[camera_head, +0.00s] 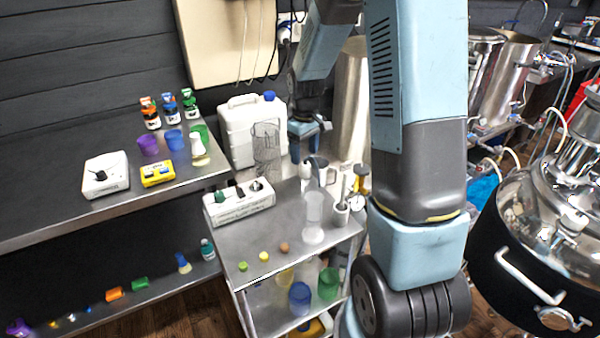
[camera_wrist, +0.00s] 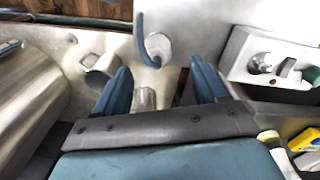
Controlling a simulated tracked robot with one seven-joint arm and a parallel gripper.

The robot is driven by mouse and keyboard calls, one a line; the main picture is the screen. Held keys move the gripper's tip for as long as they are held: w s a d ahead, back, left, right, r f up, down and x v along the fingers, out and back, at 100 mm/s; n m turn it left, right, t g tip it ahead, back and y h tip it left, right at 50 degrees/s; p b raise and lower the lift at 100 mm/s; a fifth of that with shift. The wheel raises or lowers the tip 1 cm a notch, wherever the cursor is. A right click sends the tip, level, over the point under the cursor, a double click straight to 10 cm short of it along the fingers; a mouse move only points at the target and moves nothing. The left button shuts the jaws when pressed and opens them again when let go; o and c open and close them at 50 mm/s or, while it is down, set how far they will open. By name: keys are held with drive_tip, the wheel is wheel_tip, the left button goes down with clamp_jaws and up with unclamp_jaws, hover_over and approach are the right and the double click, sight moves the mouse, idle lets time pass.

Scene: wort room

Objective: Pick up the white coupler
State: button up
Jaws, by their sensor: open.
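My gripper (camera_head: 309,150) points down over the back of the small steel cart, its blue fingers apart. In the wrist view my gripper (camera_wrist: 160,80) has its two fingers spread with a small pale, greyish cylindrical piece (camera_wrist: 145,98) between them, partly hidden by the gripper body. It shows no clear contact with either finger. In the head view a small whitish piece (camera_head: 305,172) stands just below the fingers, beside a metal jug. I cannot tell surely whether this is the white coupler.
The metal jug (camera_head: 319,170) stands close to the gripper. A white canister (camera_head: 240,135) is behind left. The cart's front has small coloured caps.

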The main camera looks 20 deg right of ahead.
sight(305, 163)
drive_tip(key=shift+w+f, duration=0.15)
drive_tip(key=shift+f, duration=2.6)
drive_tip(key=shift+d, duration=0.1)
drive_tip(key=c, duration=1.1)
